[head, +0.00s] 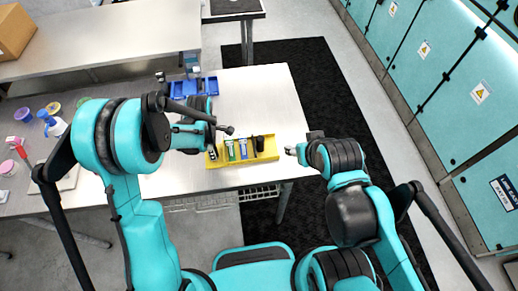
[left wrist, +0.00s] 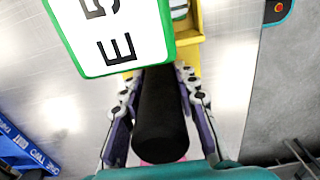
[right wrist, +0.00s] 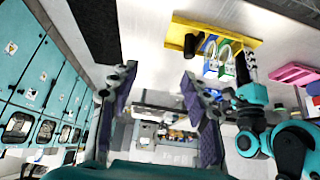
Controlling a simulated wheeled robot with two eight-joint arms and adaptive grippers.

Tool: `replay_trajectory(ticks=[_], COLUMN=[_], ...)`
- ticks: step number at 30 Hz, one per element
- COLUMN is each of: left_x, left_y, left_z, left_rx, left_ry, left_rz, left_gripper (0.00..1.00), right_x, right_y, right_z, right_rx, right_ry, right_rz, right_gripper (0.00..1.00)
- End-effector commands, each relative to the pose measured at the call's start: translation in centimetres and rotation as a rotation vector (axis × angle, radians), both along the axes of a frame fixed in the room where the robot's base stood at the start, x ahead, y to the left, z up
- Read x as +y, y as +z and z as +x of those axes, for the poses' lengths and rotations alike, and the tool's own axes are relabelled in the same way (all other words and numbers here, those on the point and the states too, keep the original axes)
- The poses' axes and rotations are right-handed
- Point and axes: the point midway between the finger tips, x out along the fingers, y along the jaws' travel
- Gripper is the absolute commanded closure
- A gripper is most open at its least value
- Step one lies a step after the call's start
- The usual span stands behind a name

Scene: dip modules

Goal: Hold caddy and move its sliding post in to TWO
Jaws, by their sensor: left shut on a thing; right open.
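The yellow caddy (head: 266,156) lies along the table's front edge. A green-edged card (head: 230,150) and a blue card (head: 243,148) stand in it. A black post (head: 260,143) stands right of the cards; it also shows in the right wrist view (right wrist: 191,45). My left gripper (head: 212,150) is at the caddy's left end. In the left wrist view it is shut on a black cylinder (left wrist: 160,115), and the green-edged card (left wrist: 115,35) hides part of the caddy. My right gripper (head: 292,151) is open and empty, just right of the caddy, apart from it.
Blue bins (head: 195,86) stand behind my left forearm. Several cups and a white bottle (head: 55,125) are at the far left. The steel table (head: 265,90) is clear behind the caddy. A black floor mat (head: 325,95) lies beyond its right edge.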

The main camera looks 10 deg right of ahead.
Motion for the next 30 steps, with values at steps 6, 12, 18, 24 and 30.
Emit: replay_trajectory(ticks=[6, 12, 18, 24, 30], left_x=[0.0, 0.0, 0.0, 0.0, 0.0], left_y=[0.0, 0.0, 0.0, 0.0, 0.0], left_z=[0.0, 0.0, 0.0, 0.0, 0.0], left_rx=[0.000, 0.000, 0.000, 0.000, 0.000], left_ry=[0.000, 0.000, 0.000, 0.000, 0.000], left_rz=[0.000, 0.000, 0.000, 0.000, 0.000], left_gripper=[1.00, 1.00, 1.00, 1.00, 1.00], right_x=[0.0, 0.1, 0.7, 2.0, 3.7], right_y=[0.0, 0.0, 0.5, 0.5, -0.8], right_z=[0.0, 0.1, 1.6, 4.9, 8.4], right_rx=[0.000, 0.004, 0.060, 0.173, 0.283], right_ry=[0.000, 0.008, 0.132, 0.403, 0.705], right_rz=[0.000, -0.004, -0.076, -0.210, -0.325], right_gripper=[0.52, 0.52, 0.52, 0.52, 0.52])
